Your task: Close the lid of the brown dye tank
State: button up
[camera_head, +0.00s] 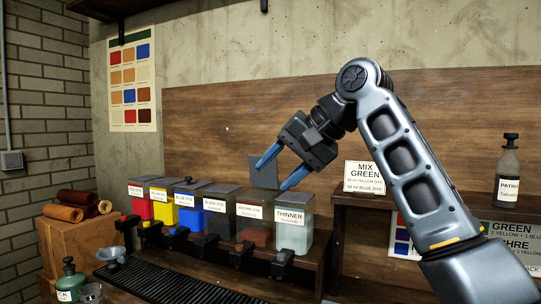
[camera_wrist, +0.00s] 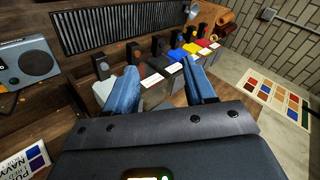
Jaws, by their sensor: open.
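The brown dye tank (camera_head: 254,228) is a clear box with brown liquid, between the black dye tank and the thinner tank. Its grey lid (camera_head: 263,171) stands raised, roughly upright, at the tank's back edge. My gripper (camera_head: 271,178) is open, with its blue fingers spread in front of or around the raised lid; I cannot tell whether they touch it. In the wrist view, my gripper (camera_wrist: 162,66) is open above the tank row, and a grey panel, apparently the lid (camera_wrist: 158,95), shows between the fingers.
The thinner tank (camera_head: 292,232) stands close on the right, the black dye tank (camera_head: 219,212) close on the left. Further tanks continue left with lids down. A wooden wall (camera_head: 215,135) rises behind. A shelf with a bottle (camera_head: 507,175) is at right.

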aim_at(267, 178)
jog(key=i, duration=1.25)
